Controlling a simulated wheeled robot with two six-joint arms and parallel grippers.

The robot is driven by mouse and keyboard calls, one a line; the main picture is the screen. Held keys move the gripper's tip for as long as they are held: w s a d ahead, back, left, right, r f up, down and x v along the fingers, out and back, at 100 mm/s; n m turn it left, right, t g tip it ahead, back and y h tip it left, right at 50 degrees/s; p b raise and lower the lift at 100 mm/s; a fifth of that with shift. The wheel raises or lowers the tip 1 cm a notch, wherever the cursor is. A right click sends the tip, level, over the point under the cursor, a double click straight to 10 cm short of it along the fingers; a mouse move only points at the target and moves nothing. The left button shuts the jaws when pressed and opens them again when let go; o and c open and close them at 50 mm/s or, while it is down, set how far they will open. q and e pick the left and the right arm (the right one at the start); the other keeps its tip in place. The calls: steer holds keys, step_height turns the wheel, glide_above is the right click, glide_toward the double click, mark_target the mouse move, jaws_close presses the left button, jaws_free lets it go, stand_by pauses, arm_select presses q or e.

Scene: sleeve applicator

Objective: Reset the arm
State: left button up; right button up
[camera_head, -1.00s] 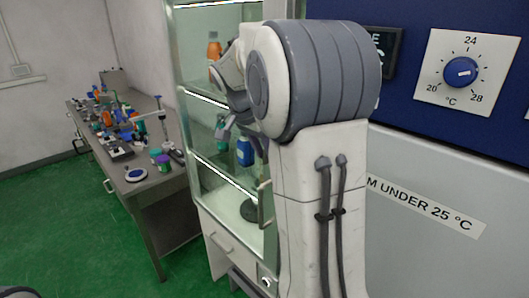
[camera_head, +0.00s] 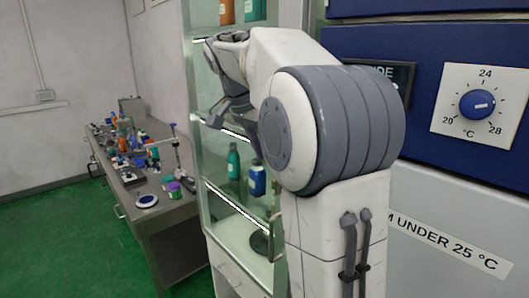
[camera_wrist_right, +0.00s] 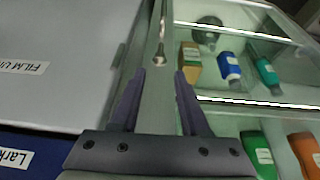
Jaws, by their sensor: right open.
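My right arm stands large in the middle of the head view, bent at the elbow in front of the glass cabinet (camera_head: 197,175). My right gripper (camera_head: 222,108) is at the cabinet's front, partly hidden behind my own arm. In the right wrist view the right gripper (camera_wrist_right: 158,82) has its two fingers apart with nothing between them. The cabinet's metal edge and a handle (camera_wrist_right: 160,52) show beyond the fingertips. My left gripper is not in view.
A blue panel with a temperature dial (camera_head: 477,104) is close on the right. A cluttered bench (camera_head: 165,208) is at the left; green floor is clear.

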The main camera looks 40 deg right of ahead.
stand_by(0.4)
steer(key=s+a+f+n+y, duration=0.1)
steer(key=a+f+n, duration=0.25)
steer(key=a, duration=0.35)
steer(key=s+a+f+n+t+y, duration=0.1)
steer(key=a+f+n, duration=0.2)
steer(key=a+n, duration=0.25)
steer(key=s+a+f+n+y, duration=0.1)
steer(key=s+a+f+n, duration=0.2)
steer(key=a, duration=0.5)
steer(key=s+a+f+n+y, duration=0.1)
steer(key=s+a+f+n, duration=0.4)
steer(key=s, duration=0.3)
steer(key=s+a+f+n+g+y, duration=0.1)
steer(key=s+a+f+n, duration=0.4)
steer(key=s+f+n, duration=0.2)
steer(key=shift+s+a+f+y, duration=0.3)
steer(key=shift+s+a+f, duration=0.1)
steer(key=shift+s, duration=0.25)
steer(key=shift+d, duration=0.1)
steer(key=shift+c, duration=0.3)
steer(key=shift+c, duration=0.9)
